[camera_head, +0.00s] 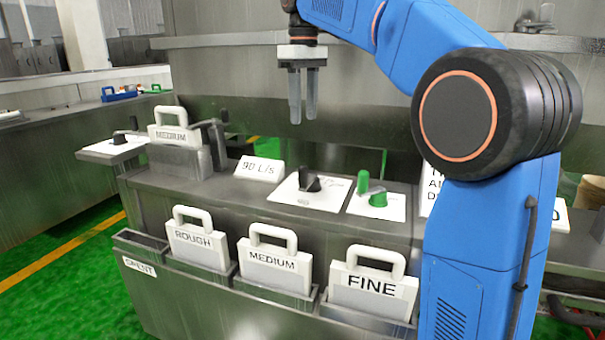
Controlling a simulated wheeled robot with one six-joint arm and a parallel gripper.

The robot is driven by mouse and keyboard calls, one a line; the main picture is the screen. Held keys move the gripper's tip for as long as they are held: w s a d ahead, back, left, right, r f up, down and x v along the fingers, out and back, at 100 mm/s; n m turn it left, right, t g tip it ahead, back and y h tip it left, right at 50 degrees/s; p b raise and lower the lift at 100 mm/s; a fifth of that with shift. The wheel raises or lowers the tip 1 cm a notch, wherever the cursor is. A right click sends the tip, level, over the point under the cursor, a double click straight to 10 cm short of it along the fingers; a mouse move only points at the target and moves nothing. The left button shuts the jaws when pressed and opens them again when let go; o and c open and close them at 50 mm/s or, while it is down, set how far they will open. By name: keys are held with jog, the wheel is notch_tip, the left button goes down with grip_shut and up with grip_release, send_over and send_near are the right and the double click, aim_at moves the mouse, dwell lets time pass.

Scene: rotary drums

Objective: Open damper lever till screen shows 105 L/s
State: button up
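A small white screen (259,169) on the grey bench reads 90 L/s. Right of it, a black lever or knob (310,182) stands on a white plate. Further right, a green lever with a round green base (376,197) stands on another white plate. No label I can read tells which one is the damper lever. My gripper (303,117) hangs above and behind the black knob, fingers pointing down. A narrow gap shows between the fingers, with nothing in it. It touches nothing.
Handled plates marked ROUGH (197,243), MEDIUM (273,263) and FINE (370,287) stand in front slots, beside an open SPENT slot (140,240). Another MEDIUM plate (172,134) stands in a holder at left, near a black knob (119,138). My blue arm covers the right side.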

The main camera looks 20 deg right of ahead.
aim_at(303, 167)
notch_tip(303, 167, down, 17)
jog(key=shift+f, duration=0.15)
dwell(0.5)
grip_shut()
